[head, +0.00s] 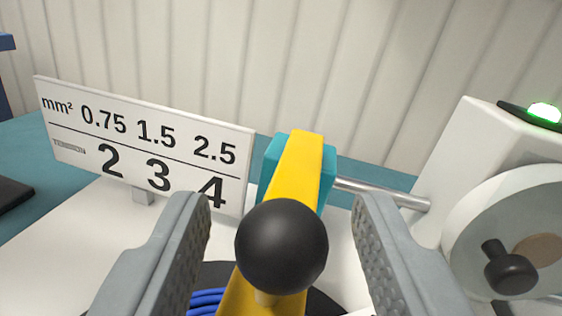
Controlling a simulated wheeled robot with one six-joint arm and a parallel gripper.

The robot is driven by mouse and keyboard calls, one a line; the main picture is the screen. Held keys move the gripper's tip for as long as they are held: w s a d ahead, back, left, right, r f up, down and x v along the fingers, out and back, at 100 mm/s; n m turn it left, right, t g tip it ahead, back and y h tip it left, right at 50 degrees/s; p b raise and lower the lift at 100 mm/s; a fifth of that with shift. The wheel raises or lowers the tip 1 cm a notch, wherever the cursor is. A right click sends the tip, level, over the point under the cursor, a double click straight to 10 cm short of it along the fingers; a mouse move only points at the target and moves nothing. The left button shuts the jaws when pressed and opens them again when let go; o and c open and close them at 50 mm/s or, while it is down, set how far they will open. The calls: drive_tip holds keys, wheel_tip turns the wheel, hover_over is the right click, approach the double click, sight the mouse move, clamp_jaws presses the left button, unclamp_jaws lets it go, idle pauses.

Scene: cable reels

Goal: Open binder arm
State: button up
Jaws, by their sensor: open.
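The binder arm (301,165) is a yellow bar that runs away from me to a teal block (272,166) at its far end. A black ball knob (281,246) sits on its near part. My gripper (283,225) is open, with one grey finger on each side of the knob. There is a visible gap between each finger and the knob, and nothing is held. The knob hides part of the yellow bar behind it. How far the knob is from the fingertips in depth I cannot tell.
A white sign (146,142) with mm² and tension numbers stands at the left. A metal rod (381,192) runs right from the teal block towards a white machine (462,150) with a lit green button (544,113) and dark crank knob (511,267). Blue cable (207,299) lies below.

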drive_tip(key=shift+w+a, duration=0.15)
drive_tip(key=shift+w, duration=0.55)
clamp_jaws()
drive_tip(key=shift+r, duration=0.1)
